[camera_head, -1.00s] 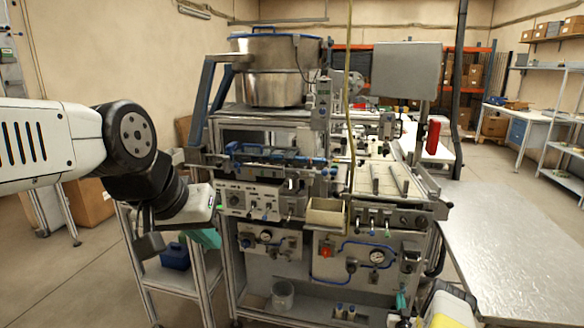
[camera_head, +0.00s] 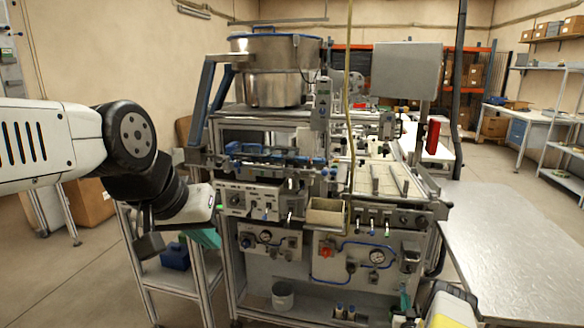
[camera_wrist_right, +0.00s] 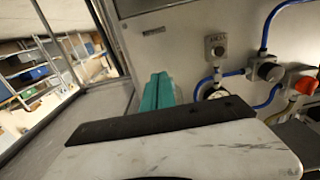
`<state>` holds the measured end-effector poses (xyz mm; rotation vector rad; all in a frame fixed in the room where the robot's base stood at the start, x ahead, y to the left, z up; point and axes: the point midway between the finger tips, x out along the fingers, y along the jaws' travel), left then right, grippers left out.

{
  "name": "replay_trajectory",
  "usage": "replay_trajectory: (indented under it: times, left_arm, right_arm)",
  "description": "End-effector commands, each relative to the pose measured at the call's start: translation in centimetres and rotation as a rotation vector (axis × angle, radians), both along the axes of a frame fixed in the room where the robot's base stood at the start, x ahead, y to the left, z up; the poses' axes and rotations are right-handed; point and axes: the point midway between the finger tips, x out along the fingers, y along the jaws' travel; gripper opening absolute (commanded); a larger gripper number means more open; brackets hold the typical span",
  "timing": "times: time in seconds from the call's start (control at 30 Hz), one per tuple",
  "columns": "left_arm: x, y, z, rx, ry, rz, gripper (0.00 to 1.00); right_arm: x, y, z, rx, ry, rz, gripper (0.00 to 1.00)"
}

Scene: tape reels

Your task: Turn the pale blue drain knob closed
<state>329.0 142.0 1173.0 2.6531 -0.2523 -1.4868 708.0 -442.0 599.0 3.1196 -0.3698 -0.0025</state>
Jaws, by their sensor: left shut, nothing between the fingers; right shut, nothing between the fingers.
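I cannot clearly pick out a pale blue drain knob in either view. The lower front panel (camera_head: 330,276) of the machine carries blue tubing, a red knob (camera_head: 326,252), a round gauge (camera_head: 377,256) and small grey fittings. My right gripper (camera_head: 404,297) shows its teal fingers low in front of the panel's right part. In the right wrist view its fingers (camera_wrist_right: 158,91) are together and empty, pointing toward the panel, with the gauge partly hidden beside them. My left gripper (camera_head: 207,238) has teal fingers, shut and empty, left of the machine.
A beige bin (camera_head: 326,213) juts from the machine front above the panel. A metal cup (camera_head: 283,295) stands on the lower shelf. A grey metal table (camera_head: 515,245) is on the right. A small cart with a blue box (camera_head: 174,256) stands at left.

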Motion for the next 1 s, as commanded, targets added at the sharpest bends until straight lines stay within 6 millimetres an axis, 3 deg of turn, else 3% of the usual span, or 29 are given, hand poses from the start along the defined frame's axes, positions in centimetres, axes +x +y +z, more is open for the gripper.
replay_trajectory:
  times: [0.47,1.0]
  left_arm:
    - [0.0,0.0,0.0,0.0,0.0,0.0,0.0]
    - [0.0,0.0,0.0,0.0,0.0,0.0,0.0]
  right_arm:
    - [-0.2,-0.4,-0.6,0.0,-0.003,0.0,0.0]
    - [-5.6,0.9,-0.6,0.001,-0.001,0.0,0.0]
